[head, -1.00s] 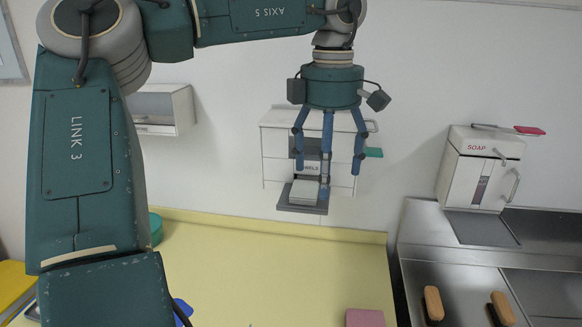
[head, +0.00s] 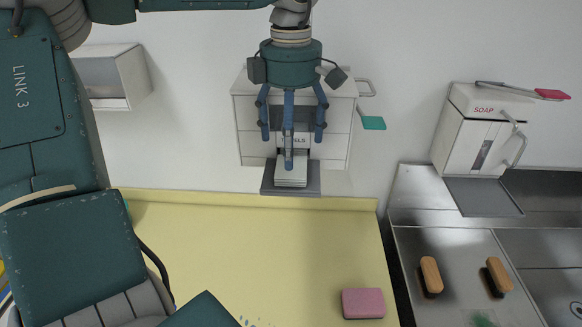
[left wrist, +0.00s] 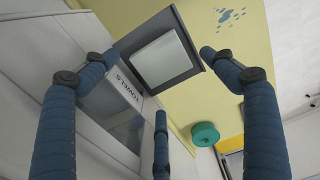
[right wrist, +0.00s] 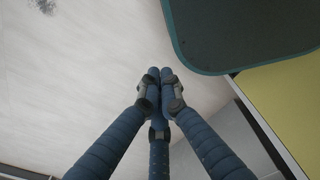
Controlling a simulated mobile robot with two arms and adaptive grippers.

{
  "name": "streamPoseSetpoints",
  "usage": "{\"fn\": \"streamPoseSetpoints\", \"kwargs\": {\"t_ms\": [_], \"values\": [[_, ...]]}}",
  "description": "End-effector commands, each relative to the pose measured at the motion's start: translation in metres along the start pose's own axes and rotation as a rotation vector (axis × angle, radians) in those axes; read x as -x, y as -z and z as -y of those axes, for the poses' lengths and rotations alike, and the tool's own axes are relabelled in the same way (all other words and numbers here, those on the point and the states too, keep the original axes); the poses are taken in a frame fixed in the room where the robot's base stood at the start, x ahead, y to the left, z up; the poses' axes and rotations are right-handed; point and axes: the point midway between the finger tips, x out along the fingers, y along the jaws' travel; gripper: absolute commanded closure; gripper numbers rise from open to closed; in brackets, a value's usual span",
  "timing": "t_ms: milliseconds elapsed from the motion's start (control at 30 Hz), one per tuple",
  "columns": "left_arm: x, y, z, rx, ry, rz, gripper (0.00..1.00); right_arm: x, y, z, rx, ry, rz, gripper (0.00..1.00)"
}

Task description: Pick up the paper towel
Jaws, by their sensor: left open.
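The paper towel (head: 291,176) is a white folded stack on the grey tray (head: 265,190) of the wall-mounted towel dispenser (head: 247,110). In the left wrist view the paper towel (left wrist: 160,60) lies flat on the dark tray (left wrist: 188,22). My left gripper (head: 290,150) is open, its blue fingers pointing down in front of the dispenser above the tray. The fingers are spread around the stack in the left wrist view, and no contact shows. My right gripper (right wrist: 162,75) has its fingertips together with nothing visible between them; it is not in the head view.
A yellow counter (head: 250,230) lies below, with a pink sponge (head: 363,303) on it. A soap dispenser (head: 478,130) hangs at right above a steel sink with two brushes (head: 430,275). A teal-ended lever (head: 372,123) sticks out from the towel dispenser's right side.

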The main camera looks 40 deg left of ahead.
Motion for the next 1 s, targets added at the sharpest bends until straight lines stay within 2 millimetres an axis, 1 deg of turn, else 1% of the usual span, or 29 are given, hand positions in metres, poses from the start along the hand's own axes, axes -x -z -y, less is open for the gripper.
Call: {"fn": "streamPoseSetpoints", "kwargs": {"t_ms": [33,167,200,300,400,567,600,767,800,1000], "values": [[-0.004,0.001,0.002,-0.002,0.005,-0.001,0.16,0.006,0.004,0.002,0.001,0.002,-0.005,1.0],[-0.023,0.004,0.006,-0.003,0.007,-0.001,0.16,0.019,0.014,0.009,0.0,0.01,-0.018,1.0],[-0.03,0.004,0.005,-0.001,0.005,-0.001,0.16,0.019,0.016,0.011,-0.001,0.013,-0.022,1.0],[-0.042,0.004,0.004,0.001,0.003,-0.001,0.16,0.022,0.019,0.017,-0.001,0.02,-0.026,1.0],[-0.046,0.004,0.004,0.001,0.0,0.001,0.16,0.022,0.019,0.018,0.0,0.021,-0.025,1.0],[-0.047,0.004,0.004,0.002,-0.001,0.001,0.16,0.021,0.017,0.015,0.001,0.018,-0.022,1.0],[-0.047,0.004,0.004,0.002,0.0,0.001,0.18,0.021,0.016,0.014,0.001,0.017,-0.021,1.0],[-0.047,0.004,0.004,0.002,0.0,0.001,0.49,0.021,0.014,0.01,0.001,0.012,-0.017,1.0],[-0.047,0.004,0.004,0.002,0.0,0.001,0.52,0.021,0.014,0.008,0.001,0.01,-0.017,1.0],[-0.046,0.004,0.004,0.001,0.0,0.001,0.52,0.021,0.012,0.005,-0.001,0.007,-0.014,1.0]]}}
